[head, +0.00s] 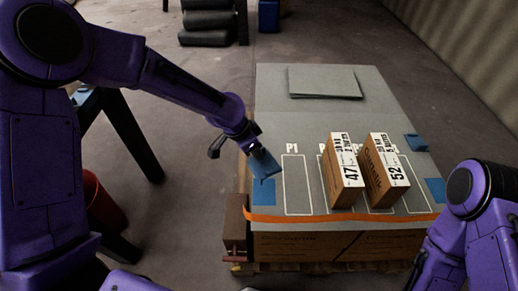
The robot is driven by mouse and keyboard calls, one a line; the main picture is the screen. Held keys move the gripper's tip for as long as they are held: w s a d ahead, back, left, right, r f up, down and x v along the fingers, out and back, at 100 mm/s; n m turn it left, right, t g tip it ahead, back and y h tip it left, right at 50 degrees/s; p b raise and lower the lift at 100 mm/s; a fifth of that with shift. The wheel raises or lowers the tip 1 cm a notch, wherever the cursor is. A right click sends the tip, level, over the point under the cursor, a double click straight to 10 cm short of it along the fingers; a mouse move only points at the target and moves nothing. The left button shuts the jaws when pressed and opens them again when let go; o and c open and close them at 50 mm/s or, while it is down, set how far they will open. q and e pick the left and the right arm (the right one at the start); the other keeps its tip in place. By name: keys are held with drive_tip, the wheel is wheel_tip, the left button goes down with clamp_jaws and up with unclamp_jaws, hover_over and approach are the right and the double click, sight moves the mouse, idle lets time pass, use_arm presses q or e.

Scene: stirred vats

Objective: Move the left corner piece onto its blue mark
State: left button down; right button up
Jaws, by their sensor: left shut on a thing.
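My left gripper (246,143) is shut on a blue corner piece (263,165). It holds the piece near the left edge of the grey-topped pallet load (300,118), beyond the left blue mark. The left blue mark (254,216) is a flat blue patch at the near left corner of the top, and the piece covers part of the view behind it. A second blue mark (434,190) lies at the near right. Another blue corner piece (416,142) rests at the right edge. My right arm shows at the lower right, but its gripper is out of view.
Two brown cartons, marked 47 (341,185) and 52 (381,175), stand on the top at right of the white P1 outline (297,185). Grey sheets (324,82) lie at the back. An orange strap (330,218) runs along the near edge. A red bin (102,205) stands at left.

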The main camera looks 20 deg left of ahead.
sight(253, 163)
use_arm(q)
drive_tip(key=m, duration=0.1)
drive_tip(key=s+m+g, duration=0.1)
drive_tip(key=m, duration=0.1)
drive_tip(key=f+m+h+p, duration=0.1)
drive_tip(key=m, duration=0.1)
drive_tip(key=shift+s+d+g, duration=0.25)
drive_tip(key=shift+d+g, duration=0.05)
drive_tip(key=shift+d, duration=0.1)
drive_tip(key=shift+s+d+f+m, duration=0.1)
drive_tip(key=shift+f+m, duration=0.1)
drive_tip(key=shift+m, duration=0.4)
drive_tip(key=shift+f+g, duration=0.2)
drive_tip(key=shift+g, duration=0.1)
wheel_tip(253, 163, down, 4)
drive_tip(key=b, duration=0.5)
drive_tip(key=shift+s+f, duration=0.1)
drive_tip(key=shift+f, duration=0.15)
drive_tip(key=shift+d+f, duration=0.1)
drive_tip(key=shift+f, duration=0.25)
drive_tip(key=shift+f+b, duration=0.8)
drive_tip(key=shift+f, duration=0.8)
